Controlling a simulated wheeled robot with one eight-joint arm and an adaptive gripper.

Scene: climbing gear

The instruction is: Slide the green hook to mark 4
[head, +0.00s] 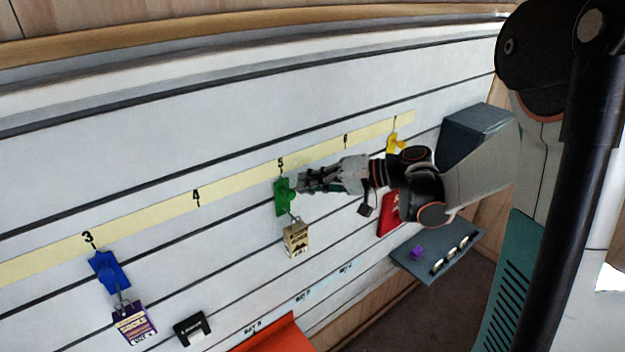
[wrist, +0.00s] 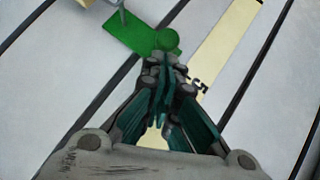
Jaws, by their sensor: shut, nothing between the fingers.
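The green hook (head: 284,197) hangs on the slatted wall just below mark 5 (head: 281,163) of the yellow number strip. A tan tag (head: 296,239) hangs from it. Mark 4 (head: 196,196) is to its left on the strip, with bare wall under it. My gripper (head: 302,183) is shut and empty at the right side of the green hook. In the wrist view the fingertips (wrist: 165,62) are at the round knob end of the green hook (wrist: 130,32); I cannot tell whether they touch it.
A blue hook (head: 109,271) with a purple tag (head: 133,324) hangs below mark 3. A yellow hook (head: 396,143) is at the right, near mark 7. A red item (head: 389,214) and a grey shelf (head: 410,262) are lower right. The wall between the blue and green hooks is clear.

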